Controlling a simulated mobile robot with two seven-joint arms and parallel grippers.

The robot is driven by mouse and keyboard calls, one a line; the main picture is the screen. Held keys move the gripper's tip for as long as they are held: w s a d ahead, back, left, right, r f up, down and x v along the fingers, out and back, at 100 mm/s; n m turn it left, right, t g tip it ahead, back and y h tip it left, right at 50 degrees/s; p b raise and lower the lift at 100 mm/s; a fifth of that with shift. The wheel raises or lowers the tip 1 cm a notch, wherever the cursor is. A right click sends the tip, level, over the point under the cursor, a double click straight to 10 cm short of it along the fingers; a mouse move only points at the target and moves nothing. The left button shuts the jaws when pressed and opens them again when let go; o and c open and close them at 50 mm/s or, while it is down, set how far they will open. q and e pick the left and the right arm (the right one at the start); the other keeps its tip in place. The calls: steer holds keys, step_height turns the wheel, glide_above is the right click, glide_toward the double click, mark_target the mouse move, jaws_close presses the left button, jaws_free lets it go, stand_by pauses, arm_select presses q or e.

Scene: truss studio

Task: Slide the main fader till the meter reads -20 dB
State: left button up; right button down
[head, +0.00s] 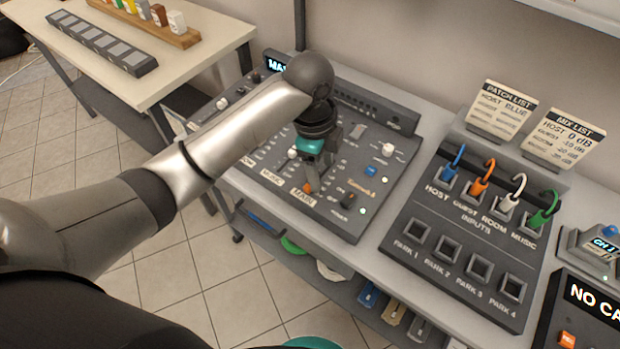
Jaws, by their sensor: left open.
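The dark grey mixer (375,150) stands on the bench in the middle of the head view. An orange cap (309,187), which looks like the main fader's, sits just above the MAIN label (302,198). My left gripper (316,178) points down over the mixer, its fingers open close to the orange cap. I cannot tell whether they touch it or are around it. My arm and wrist cover much of the mixer's middle. A lit display (274,66) at the mixer's back shows only its first letters, and no meter reading is legible. My right gripper is out of view.
Right of the mixer is a patch panel (405,215) with several coloured plugs and empty PARK sockets. Two cards (563,138) stand behind the panel. A side table (190,65) is at the upper left.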

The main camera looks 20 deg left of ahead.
arm_select(q)
steer(key=w+a+r+m+y, duration=0.1)
steer(key=w+a+r+m, duration=0.1)
steer(key=w+a+r, duration=0.15)
steer(key=shift+g, duration=0.3)
step_height(320, 180, down, 14)
steer(key=shift+f+b, duration=0.2)
steer(key=shift+b, duration=1)
jaws_close()
stand_by(0.5)
